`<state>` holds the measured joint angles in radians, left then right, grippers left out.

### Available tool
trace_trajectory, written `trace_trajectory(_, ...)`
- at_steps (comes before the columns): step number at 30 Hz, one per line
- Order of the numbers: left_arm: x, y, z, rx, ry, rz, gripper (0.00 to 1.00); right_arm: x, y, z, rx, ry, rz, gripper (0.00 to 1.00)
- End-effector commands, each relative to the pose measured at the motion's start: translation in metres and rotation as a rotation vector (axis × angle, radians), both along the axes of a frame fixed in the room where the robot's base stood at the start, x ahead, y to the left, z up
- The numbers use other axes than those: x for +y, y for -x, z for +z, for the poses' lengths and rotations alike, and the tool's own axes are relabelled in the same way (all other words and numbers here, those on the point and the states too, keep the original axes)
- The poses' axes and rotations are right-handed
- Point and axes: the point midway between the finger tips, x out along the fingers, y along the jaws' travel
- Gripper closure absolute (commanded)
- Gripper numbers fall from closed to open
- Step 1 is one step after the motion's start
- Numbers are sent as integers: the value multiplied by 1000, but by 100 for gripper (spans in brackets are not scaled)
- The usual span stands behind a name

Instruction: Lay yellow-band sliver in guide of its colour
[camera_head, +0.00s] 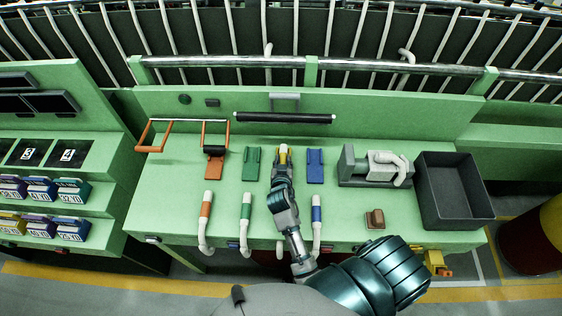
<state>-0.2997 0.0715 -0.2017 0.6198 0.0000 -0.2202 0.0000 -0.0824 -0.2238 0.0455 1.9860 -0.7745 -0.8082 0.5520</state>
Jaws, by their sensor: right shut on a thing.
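My right gripper (283,165) reaches up the middle of the bench and is shut on the yellow-band sliver (284,149). The sliver's pale tip and yellow band show just beyond the fingers, between the green guide (252,163) and the blue guide (315,165). The gripper and sliver cover most of what lies under them, so I cannot tell whether the sliver touches a guide there. The orange guide (215,167) is farther left. The orange-band (206,209), green-band (246,208) and blue-band (316,209) slivers lie at the front edge, drooping over it. My left gripper is not in view.
A black roller (285,118) runs behind the guides. An orange wire frame (153,135) is at the left. A grey device with a white coil (385,167), a brown block (375,219) and a dark empty bin (458,190) are at the right.

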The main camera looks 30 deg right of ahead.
Motion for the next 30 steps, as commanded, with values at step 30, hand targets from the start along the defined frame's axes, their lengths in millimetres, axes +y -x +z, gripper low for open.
trace_trajectory(30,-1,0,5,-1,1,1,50,-5,0,0,-1,-6,0,100)
